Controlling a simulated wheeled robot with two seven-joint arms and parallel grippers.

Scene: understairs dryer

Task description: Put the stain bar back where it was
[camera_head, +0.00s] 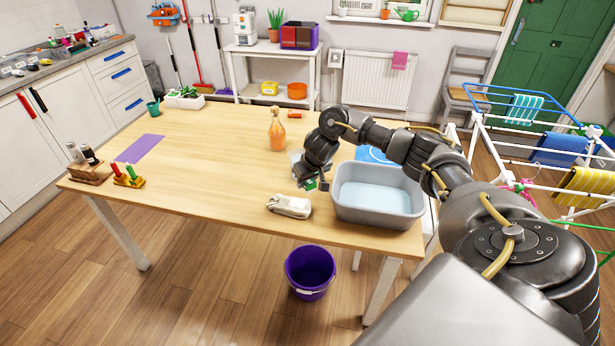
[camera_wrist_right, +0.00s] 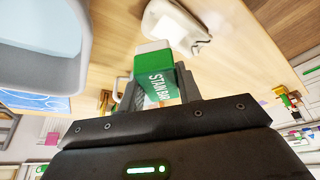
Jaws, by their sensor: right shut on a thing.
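The stain bar (camera_wrist_right: 155,75) is a green and white block with "STAIN BAR" lettered on its side. My right gripper (camera_wrist_right: 160,84) is shut on it, with one finger on each side. In the head view the right gripper (camera_head: 311,184) holds the bar above the wooden table, just left of the grey basin (camera_head: 345,212). Only a small green part of the bar (camera_head: 311,185) shows there. The bar appears clear of the tabletop, but its exact height is hard to tell. My left gripper is not in view.
A cream folded cloth (camera_head: 290,206) lies near the table's front edge. The basin holds water, with a blue mat (camera_head: 368,154) behind it. A spray bottle (camera_head: 277,130) stands further back. The table's middle left is clear. A drying rack (camera_head: 540,150) stands right.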

